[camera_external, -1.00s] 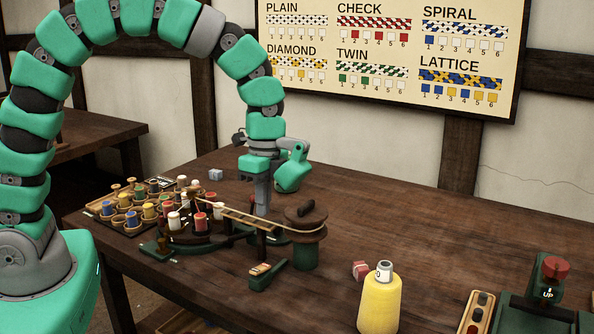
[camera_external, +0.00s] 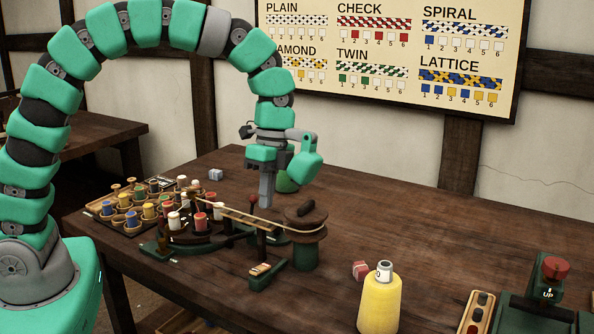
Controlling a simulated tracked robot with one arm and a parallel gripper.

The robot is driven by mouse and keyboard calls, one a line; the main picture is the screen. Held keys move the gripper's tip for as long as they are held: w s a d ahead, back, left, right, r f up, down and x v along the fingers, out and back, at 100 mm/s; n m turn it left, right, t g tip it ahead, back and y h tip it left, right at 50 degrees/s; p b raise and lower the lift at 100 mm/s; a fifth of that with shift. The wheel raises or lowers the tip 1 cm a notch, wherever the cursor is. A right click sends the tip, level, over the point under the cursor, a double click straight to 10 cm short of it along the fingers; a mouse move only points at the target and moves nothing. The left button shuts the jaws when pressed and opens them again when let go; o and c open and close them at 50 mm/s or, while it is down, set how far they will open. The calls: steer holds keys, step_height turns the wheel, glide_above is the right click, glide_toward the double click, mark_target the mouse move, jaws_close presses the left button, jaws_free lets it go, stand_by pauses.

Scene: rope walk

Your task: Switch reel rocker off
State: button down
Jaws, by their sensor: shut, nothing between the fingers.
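The reel rocker appears to be the small green box with a pale orange-and-dark top (camera_external: 266,270), low in front of the dark wooden reel (camera_external: 305,222) on its green post. Which way the rocker is tipped is too small to tell. My gripper (camera_external: 267,205) points down, shut and empty. In the picture it is above the rocker and left of the reel, seemingly behind the taut cord (camera_external: 255,220). It looks apart from the rocker. A thin lever with a red knob (camera_external: 252,200) stands just left of my fingers.
A braiding stand with several coloured bobbins (camera_external: 200,220) and a bobbin tray (camera_external: 140,205) lie to the left. The table's back right is clear.

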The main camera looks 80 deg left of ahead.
mark_target(259, 270)
stand_by(0.4)
steer(key=f, duration=0.4)
steer(key=s+d+f, duration=0.1)
steer(key=f, duration=0.4)
steer(key=s+d+f, duration=0.1)
steer(key=f, duration=0.3)
steer(key=shift+s+d+f, duration=0.1)
steer(key=shift+s+f, duration=0.05)
steer(key=shift+f, duration=0.15)
